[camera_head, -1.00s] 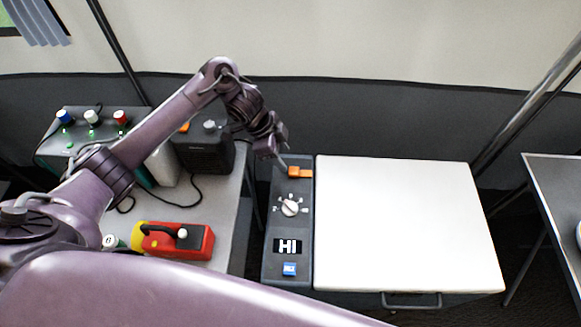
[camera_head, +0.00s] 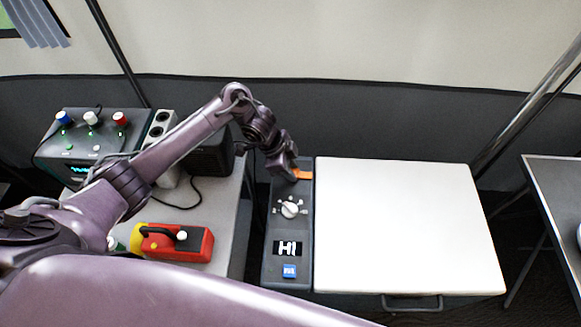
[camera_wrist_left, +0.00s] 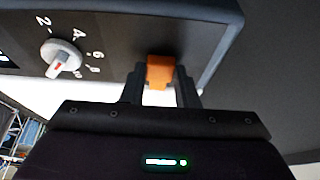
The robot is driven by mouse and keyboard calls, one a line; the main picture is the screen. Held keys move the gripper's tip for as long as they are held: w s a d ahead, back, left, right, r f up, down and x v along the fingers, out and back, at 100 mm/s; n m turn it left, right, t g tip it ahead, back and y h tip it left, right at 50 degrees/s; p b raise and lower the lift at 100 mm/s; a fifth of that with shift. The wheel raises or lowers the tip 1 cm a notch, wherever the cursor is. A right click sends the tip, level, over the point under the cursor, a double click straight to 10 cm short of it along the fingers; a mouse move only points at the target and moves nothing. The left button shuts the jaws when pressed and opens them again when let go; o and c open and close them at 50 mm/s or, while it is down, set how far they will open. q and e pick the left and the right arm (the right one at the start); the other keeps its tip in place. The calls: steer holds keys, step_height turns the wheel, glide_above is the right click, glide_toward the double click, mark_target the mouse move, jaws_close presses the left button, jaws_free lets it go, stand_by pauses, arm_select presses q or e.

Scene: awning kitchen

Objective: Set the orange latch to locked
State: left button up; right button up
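The orange latch (camera_head: 303,174) sits at the far end of the grey control panel (camera_head: 268,225), partly hidden by my left gripper (camera_head: 292,172) in the head view. In the left wrist view the latch (camera_wrist_left: 160,72) shows between the two dark fingers of my left gripper (camera_wrist_left: 160,88), one on each side. The fingers are apart; I cannot tell whether either touches the latch. My right gripper is not in view.
A red device (camera_head: 195,244) stands on the left table.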

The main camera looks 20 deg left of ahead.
mark_target(308, 175)
arm_select(q)
jaws_close()
steer(key=shift+w+d+r+p, duration=0.15)
steer(key=shift+w+d, duration=0.1)
steer(key=shift+d, duration=0.6)
steer(key=shift+w+d+f+p, duration=0.15)
steer(key=shift+w+d, duration=0.1)
steer(key=shift+d, duration=0.6)
steer(key=shift+r, duration=0.1)
steer(key=o, duration=0.8)
jaws_free()
steer(key=shift+d, duration=0.15)
steer(key=shift+c, duration=0.2)
